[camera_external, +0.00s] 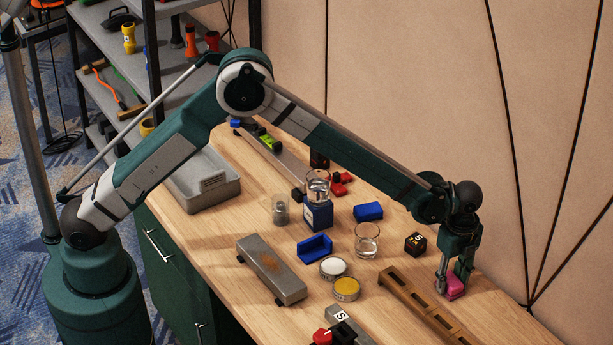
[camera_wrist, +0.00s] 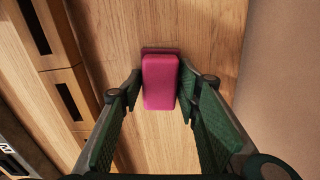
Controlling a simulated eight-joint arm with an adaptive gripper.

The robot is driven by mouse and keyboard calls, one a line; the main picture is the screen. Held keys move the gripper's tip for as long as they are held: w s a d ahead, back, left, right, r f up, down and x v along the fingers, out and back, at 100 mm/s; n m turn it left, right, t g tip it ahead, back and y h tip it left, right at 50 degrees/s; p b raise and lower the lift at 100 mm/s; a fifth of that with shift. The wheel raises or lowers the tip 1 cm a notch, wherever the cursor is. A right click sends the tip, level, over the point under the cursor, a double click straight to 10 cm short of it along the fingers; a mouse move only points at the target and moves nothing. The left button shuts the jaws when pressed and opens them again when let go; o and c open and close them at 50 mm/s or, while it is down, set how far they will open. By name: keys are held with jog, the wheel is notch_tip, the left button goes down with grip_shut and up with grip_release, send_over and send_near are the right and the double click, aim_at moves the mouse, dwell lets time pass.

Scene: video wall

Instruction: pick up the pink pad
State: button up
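The pink pad (camera_wrist: 160,82) is a small rounded block, with a darker pink strip at its far end. It sits on the wooden table (camera_wrist: 210,30). In the external view the pink pad (camera_external: 455,287) is near the table's right edge. My gripper (camera_wrist: 160,92) points down over it, one finger on each side. The fingers look spread around the pad, with a narrow gap on the left; contact on the right cannot be made out. In the external view my gripper (camera_external: 453,280) is low at the pad and partly hides it.
A long wooden slotted rack (camera_external: 425,307) lies just left of the pad. A black die (camera_external: 415,243), a glass (camera_external: 367,240) and blue blocks (camera_external: 368,211) stand farther left. The wall (camera_external: 560,190) is close on the right.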

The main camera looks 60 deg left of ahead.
aim_at(451, 279)
jog(key=shift+r, duration=0.15)
jog(key=shift+c, duration=0.2)
notch_tip(451, 279, up, 10)
jog(key=shift+f+p, duration=0.15)
jog(key=shift+p, duration=0.45)
